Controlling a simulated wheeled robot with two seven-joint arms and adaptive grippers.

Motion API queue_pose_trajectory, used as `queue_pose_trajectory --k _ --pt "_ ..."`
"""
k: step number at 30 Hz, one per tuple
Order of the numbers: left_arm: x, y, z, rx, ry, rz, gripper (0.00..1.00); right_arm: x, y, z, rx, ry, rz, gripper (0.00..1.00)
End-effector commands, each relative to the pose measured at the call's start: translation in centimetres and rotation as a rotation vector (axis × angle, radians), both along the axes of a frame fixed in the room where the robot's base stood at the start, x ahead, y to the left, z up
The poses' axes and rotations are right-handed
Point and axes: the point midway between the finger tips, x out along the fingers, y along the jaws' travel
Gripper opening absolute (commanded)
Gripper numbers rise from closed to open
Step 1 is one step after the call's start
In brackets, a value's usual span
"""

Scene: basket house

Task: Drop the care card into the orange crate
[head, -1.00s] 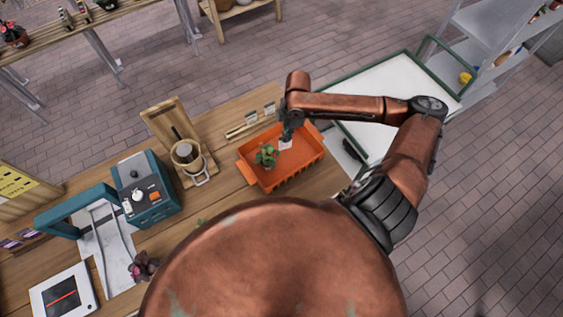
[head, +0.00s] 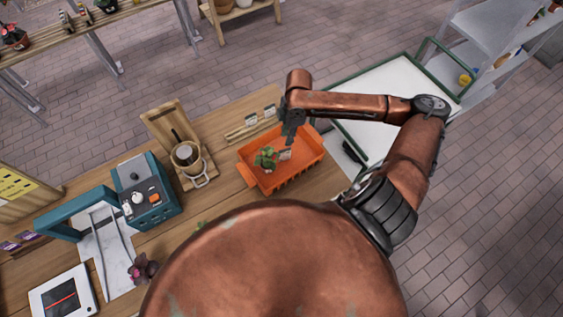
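The orange crate (head: 292,180) stands on the wooden bench and holds a small green potted plant (head: 265,158). The small pale care card (head: 285,154) is inside the crate, just right of the plant. It appears tilted, but it is too small to tell what it rests against. My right gripper (head: 288,141) points down over the crate's far part, just above the card. The card shows below the fingertips and looks apart from them; the fingers are small but seem open. My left gripper is not in view.
A wooden stand with a pot (head: 187,156) is left of the crate. A teal machine (head: 146,190) stands farther left. Small card holders (head: 251,120) sit behind the crate. A green-edged white table (head: 385,105) is at right, under my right arm.

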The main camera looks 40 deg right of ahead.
Motion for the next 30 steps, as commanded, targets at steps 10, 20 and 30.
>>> queue_pose_trajectory --k 10,20,30 --pt "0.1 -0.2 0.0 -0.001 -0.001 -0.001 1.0 -0.2 -0.9 7.2 -0.003 -0.003 0.0 0.25" --pt "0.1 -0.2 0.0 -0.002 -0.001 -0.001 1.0 -0.4 -1.2 10.3 0.0 0.0 0.0 0.25" --pt "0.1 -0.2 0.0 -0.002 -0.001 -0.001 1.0 -0.4 -1.2 10.3 0.0 0.001 0.0 0.25"
